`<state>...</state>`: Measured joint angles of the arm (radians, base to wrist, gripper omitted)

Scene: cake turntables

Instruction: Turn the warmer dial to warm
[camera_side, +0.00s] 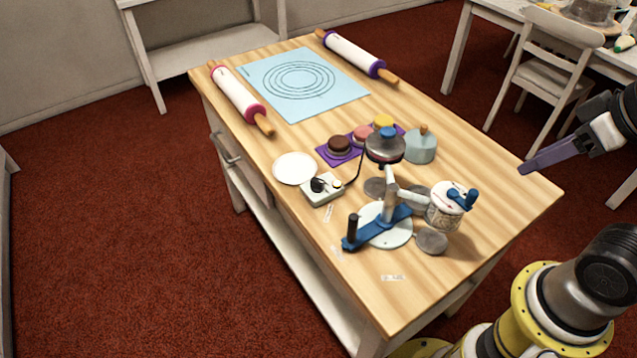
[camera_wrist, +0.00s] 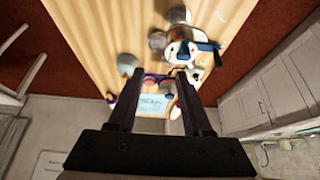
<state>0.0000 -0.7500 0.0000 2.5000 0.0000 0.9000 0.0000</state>
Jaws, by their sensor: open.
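The small white control box (camera_side: 323,190) with a black dial (camera_side: 318,185) sits on the wooden table near its front left edge. A dark cord runs from the box toward the round dark-topped pot with a blue knob (camera_side: 385,146). The dial's pointer setting is too small to read. My gripper (camera_side: 523,169) is above the table's right edge, well apart from the box and touching nothing. In the wrist view my gripper (camera_wrist: 157,74) shows two spread dark fingers with nothing held between them. I cannot make out the dial clearly in that view.
A white turntable with a blue arm (camera_side: 390,228) and a patterned canister (camera_side: 444,212) stand right of the box. A white plate (camera_side: 295,168) lies just behind it. Cakes on a purple mat (camera_side: 326,153), a grey-blue pot (camera_side: 421,148), a blue mat (camera_side: 278,103) and two rolling pins lie farther back.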

